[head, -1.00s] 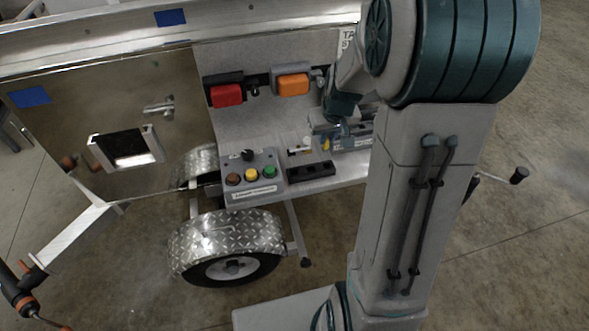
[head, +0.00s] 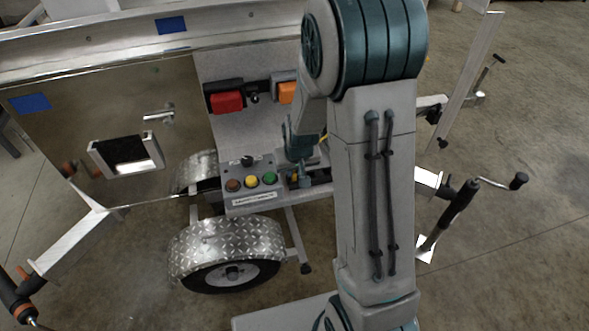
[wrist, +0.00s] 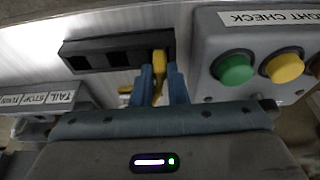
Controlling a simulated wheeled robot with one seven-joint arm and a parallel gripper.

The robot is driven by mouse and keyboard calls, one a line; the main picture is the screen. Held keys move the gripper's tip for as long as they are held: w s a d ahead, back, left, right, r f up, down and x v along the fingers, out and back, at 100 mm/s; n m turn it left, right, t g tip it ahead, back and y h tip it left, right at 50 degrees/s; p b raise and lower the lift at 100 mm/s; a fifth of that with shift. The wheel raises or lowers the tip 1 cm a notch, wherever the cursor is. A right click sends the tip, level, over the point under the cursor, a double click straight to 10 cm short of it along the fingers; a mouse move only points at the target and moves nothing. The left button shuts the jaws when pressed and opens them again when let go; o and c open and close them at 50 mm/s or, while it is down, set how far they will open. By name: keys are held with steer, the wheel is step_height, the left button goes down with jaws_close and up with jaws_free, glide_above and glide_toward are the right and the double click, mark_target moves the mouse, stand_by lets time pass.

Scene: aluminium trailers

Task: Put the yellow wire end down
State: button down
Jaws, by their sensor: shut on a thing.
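My gripper (wrist: 162,84) is shut on the yellow wire end (wrist: 159,62), which sticks out between its two blue fingers in the wrist view. The tip of the wire end is at the last slot, on the right in that view, of a black slotted block (wrist: 92,56). I cannot tell whether the tip is inside the slot or just in front of it. In the head view my gripper (head: 304,180) is low over the shelf, beside the light-check box (head: 250,182), and my arm hides most of the block.
The light-check box's green button (wrist: 234,69) and yellow button (wrist: 284,67) are close beside my gripper. A box labelled tail, stop and turn (wrist: 45,100) is on the other side.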

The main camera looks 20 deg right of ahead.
steer(key=shift+f, duration=0.15)
steer(key=c, duration=1.4)
jaws_free()
steer(key=shift+c, duration=0.2)
steer(key=shift+r, duration=0.7)
steer(key=p+v, duration=0.1)
steer(key=v, duration=1)
steer(key=s+r, duration=0.3)
steer(key=s, duration=0.5)
steer(key=s+r+g, duration=0.1)
steer(key=s+r, duration=0.3)
steer(key=s, duration=0.5)
steer(key=shift+a+r, duration=0.15)
steer(key=shift+r, duration=0.05)
